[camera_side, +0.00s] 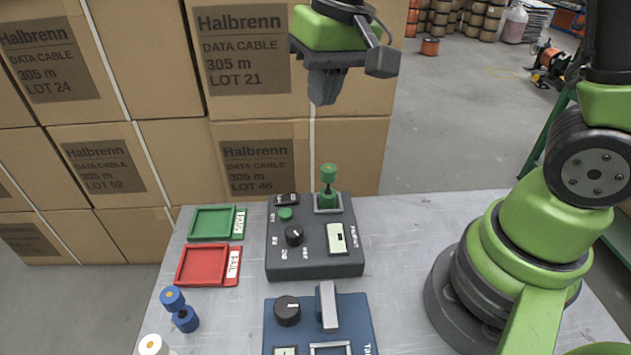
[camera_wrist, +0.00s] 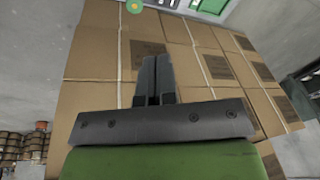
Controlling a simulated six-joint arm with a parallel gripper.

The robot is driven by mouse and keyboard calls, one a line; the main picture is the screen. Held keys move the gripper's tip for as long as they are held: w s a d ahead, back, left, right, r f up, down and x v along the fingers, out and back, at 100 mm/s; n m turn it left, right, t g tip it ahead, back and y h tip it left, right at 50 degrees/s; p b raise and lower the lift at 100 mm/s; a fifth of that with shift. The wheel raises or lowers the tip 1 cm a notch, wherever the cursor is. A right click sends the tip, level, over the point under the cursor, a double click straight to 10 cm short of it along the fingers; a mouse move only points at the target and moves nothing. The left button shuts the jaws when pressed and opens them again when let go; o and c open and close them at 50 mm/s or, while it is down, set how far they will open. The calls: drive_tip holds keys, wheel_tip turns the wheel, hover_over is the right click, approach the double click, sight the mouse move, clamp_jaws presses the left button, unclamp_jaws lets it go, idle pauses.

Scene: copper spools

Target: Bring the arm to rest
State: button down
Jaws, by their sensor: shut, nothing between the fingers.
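My gripper (camera_side: 322,88) hangs in the air at the top of the side view, above the far part of the table and in front of the stacked boxes. Its fingers point down and are shut with nothing between them. In the wrist view the two dark fingers (camera_wrist: 154,82) are together, with cardboard boxes beyond them. My gripper touches nothing in view.
Below stand a dark tester (camera_side: 315,262) with an upright green-topped piece (camera_side: 328,176) and a blue device (camera_side: 350,310). Green (camera_side: 210,223) and red (camera_side: 202,265) trays and small blue spools (camera_side: 185,319) lie left. Cardboard boxes (camera_side: 255,105) rise behind the table (camera_side: 400,215).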

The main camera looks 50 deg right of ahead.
drive_tip(key=s+r+t+y, duration=0.1)
drive_tip(key=s+r+t, duration=0.3)
drive_tip(key=s, duration=1)
wheel_tip(320, 180, up, 4)
drive_tip(key=shift+s+d+f+t, duration=0.2)
drive_tip(key=shift+d+f+t, duration=0.05)
drive_tip(key=shift+d+t, duration=0.15)
drive_tip(key=shift+w, duration=0.15)
drive_tip(key=g+h, duration=0.2)
drive_tip(key=g, duration=0.5)
hover_over(292, 197)
wheel_tip(292, 197, down, 17)
drive_tip(key=shift+n, duration=0.3)
drive_tip(key=shift+f, duration=3.55)
